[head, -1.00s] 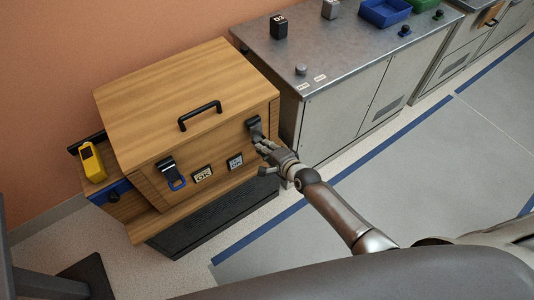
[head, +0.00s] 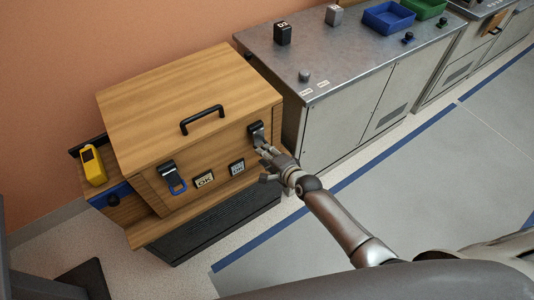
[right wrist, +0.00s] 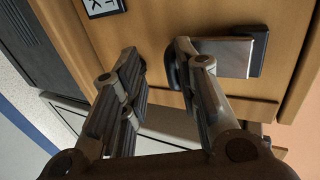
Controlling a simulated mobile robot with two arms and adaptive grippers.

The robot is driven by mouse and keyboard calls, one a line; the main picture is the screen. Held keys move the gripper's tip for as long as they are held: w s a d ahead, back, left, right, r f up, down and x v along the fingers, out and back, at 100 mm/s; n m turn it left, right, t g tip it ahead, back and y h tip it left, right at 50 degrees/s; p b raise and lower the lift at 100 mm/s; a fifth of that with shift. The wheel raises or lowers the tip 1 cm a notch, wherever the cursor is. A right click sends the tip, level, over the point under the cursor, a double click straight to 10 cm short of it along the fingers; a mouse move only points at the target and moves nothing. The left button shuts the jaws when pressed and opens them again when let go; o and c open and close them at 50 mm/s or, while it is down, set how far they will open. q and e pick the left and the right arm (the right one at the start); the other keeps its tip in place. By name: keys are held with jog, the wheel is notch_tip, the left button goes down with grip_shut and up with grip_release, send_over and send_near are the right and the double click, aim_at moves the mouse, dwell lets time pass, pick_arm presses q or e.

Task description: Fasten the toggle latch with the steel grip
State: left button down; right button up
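The toggle latch with the steel grip (head: 257,130) is on the right of the wooden box's front face. In the right wrist view its flat steel plate (right wrist: 224,56) sits on a dark base, with a dark curved part at its left. My right gripper (head: 266,152) is just below and in front of this latch. In the right wrist view its fingers (right wrist: 157,62) are spread with nothing between them. One finger overlaps the latch's dark curved part in the picture; I cannot tell if they touch. My left gripper is not in view.
Two label plates (head: 204,180) lie between the latches. A black handle (head: 201,118) is on the lid. A metal-topped cabinet (head: 345,60) stands close at the right.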

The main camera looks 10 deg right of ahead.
jog(key=shift+w+a, duration=0.1)
jog(key=shift+w, duration=0.05)
dwell(0.3)
jog(key=v, duration=1.2)
jog(key=shift+f, duration=0.1)
jog(key=s+d+f+n+g+h, duration=0.1)
jog(key=s+f+n+g, duration=0.15)
jog(key=s+f, duration=0.4)
jog(key=s+d+f+n+g+h, duration=0.1)
jog(key=s+d+f+n, duration=0.2)
jog(key=f, duration=0.7)
jog(key=s+f+n+g+h, duration=0.1)
jog(key=s+f+n+g, duration=0.1)
jog(key=s+f, duration=0.5)
jog(key=s+d+f+n+g, duration=0.1)
jog(key=s+f+n, duration=0.2)
jog(key=s, duration=0.4)
jog(key=s+d+f+n+g+h, duration=0.1)
jog(key=s+f+n+g, duration=0.1)
jog(key=s+f, duration=0.4)
jog(key=s+d+f+n+g, duration=0.1)
jog(key=s+f+n, duration=0.3)
jog(key=s, duration=0.6)
jog(key=shift+s+f+g, duration=0.2)
jog(key=shift+f+g, duration=0.1)
jog(key=shift+g, duration=0.45)
